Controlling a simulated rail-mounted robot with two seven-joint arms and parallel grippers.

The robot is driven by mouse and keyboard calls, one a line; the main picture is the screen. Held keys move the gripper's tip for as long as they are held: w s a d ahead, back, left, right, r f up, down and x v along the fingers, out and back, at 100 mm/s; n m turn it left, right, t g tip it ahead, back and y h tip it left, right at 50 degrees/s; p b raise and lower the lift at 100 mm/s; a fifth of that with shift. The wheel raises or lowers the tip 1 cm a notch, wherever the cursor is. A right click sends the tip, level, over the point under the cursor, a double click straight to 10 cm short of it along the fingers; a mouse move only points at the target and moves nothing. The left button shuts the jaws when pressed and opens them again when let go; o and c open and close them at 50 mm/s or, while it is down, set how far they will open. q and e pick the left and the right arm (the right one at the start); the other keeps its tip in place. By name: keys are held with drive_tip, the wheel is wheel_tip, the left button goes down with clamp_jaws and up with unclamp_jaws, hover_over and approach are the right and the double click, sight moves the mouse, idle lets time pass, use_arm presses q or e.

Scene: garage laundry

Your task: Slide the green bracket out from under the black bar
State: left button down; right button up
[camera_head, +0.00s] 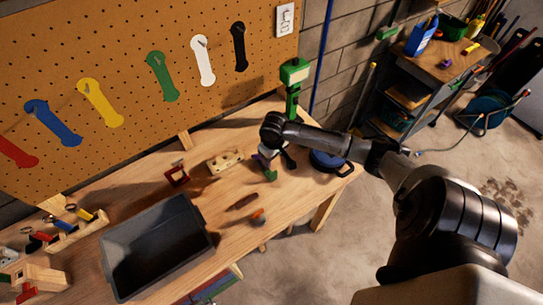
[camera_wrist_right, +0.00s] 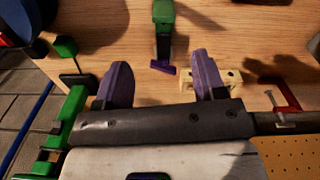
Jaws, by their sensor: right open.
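A green piece (camera_wrist_right: 163,12), which looks like the green bracket, lies on the wooden bench at the top middle of the right wrist view. A narrow black piece (camera_wrist_right: 163,42), perhaps the black bar, meets it, with a small purple part at its end. Which one lies on top cannot be told. In the head view the green piece (camera_head: 270,175) shows just below my right gripper (camera_head: 270,162). The right gripper (camera_wrist_right: 160,62) is open, with its two purple fingers apart on either side of the purple part and nothing clearly held. My left gripper is out of view.
A tall green clamp (camera_head: 293,80) stands at the bench's back edge, close to my gripper. A wooden block with holes (camera_head: 225,160) and a red clamp (camera_head: 176,174) lie to the left. A grey bin (camera_head: 158,222) stands farther left. A blue round object (camera_head: 328,161) sits at the right corner.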

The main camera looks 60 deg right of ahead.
sight(273, 180)
drive_tip(key=shift+s+a+m, duration=0.1)
drive_tip(key=shift+a+m, duration=0.15)
drive_tip(key=shift+m, duration=0.75)
drive_tip(key=shift+f, duration=0.1)
wheel_tip(273, 180, down, 12)
drive_tip(key=shift+r, duration=0.1)
drive_tip(key=shift+f, duration=0.75)
drive_tip(key=shift+f+b, duration=0.1)
drive_tip(key=shift+b, duration=0.2)
drive_tip(key=shift+c, duration=0.4)
